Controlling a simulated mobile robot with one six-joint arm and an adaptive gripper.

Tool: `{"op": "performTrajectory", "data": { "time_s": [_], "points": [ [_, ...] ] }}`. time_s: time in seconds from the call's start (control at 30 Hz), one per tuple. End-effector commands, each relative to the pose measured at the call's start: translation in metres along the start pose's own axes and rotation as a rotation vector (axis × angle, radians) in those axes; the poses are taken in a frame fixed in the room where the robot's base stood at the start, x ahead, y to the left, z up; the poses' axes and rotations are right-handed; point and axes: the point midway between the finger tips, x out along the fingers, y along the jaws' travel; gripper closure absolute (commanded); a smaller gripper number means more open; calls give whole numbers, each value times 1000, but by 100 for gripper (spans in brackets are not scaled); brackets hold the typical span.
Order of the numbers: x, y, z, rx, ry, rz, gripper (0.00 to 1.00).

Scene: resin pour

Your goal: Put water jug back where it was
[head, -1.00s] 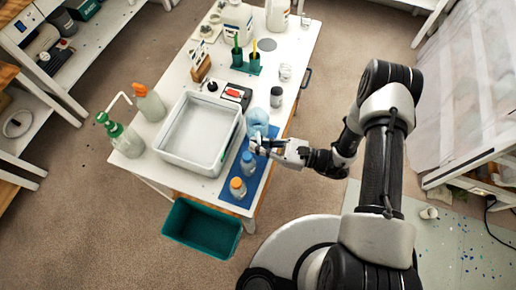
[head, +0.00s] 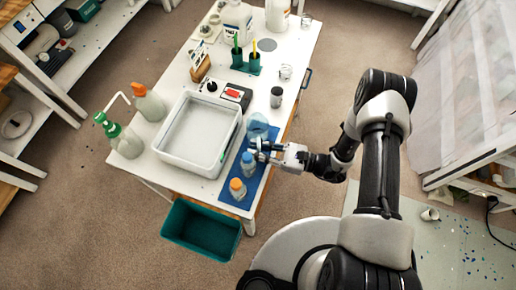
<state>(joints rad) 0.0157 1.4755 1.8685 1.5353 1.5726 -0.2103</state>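The water jug (head: 257,125), pale blue and see-through, stands upright at the far end of the blue mat (head: 226,203), right of the white tray. My gripper (head: 259,150) is just on the near side of the jug, low over the mat and close to the blue-capped bottle. Its fingers look spread, with a gap between them and nothing clearly held. The fingers partly hide the jug's lower near side. At this size I cannot tell whether a finger still touches the jug.
The blue-capped bottle (head: 248,162) and orange-capped bottle (head: 237,188) stand on the mat. The white tray (head: 163,145) fills the table's middle. A grey jar (head: 276,97) stands beyond the jug. Spray bottles (head: 123,139) stand at left. A teal bin (head: 202,232) is on the floor.

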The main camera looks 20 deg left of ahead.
Motion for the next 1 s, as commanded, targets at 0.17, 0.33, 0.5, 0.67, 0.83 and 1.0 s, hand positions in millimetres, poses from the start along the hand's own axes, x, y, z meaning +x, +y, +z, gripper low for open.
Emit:
{"op": "performTrajectory", "data": {
  "time_s": [0.17, 0.33, 0.5, 0.67, 0.83, 1.0],
  "points": [
    [-7, -1, 4, 0, 0, -5, 82],
    [-41, -2, 4, -2, 0, -9, 82],
    [-78, -1, 4, -2, 1, -7, 82],
    [-105, -1, 3, -1, 1, -5, 82],
    [-118, 0, 3, 0, 0, -1, 82],
    [-120, 0, 3, 0, 0, 1, 82]
  ]
}}
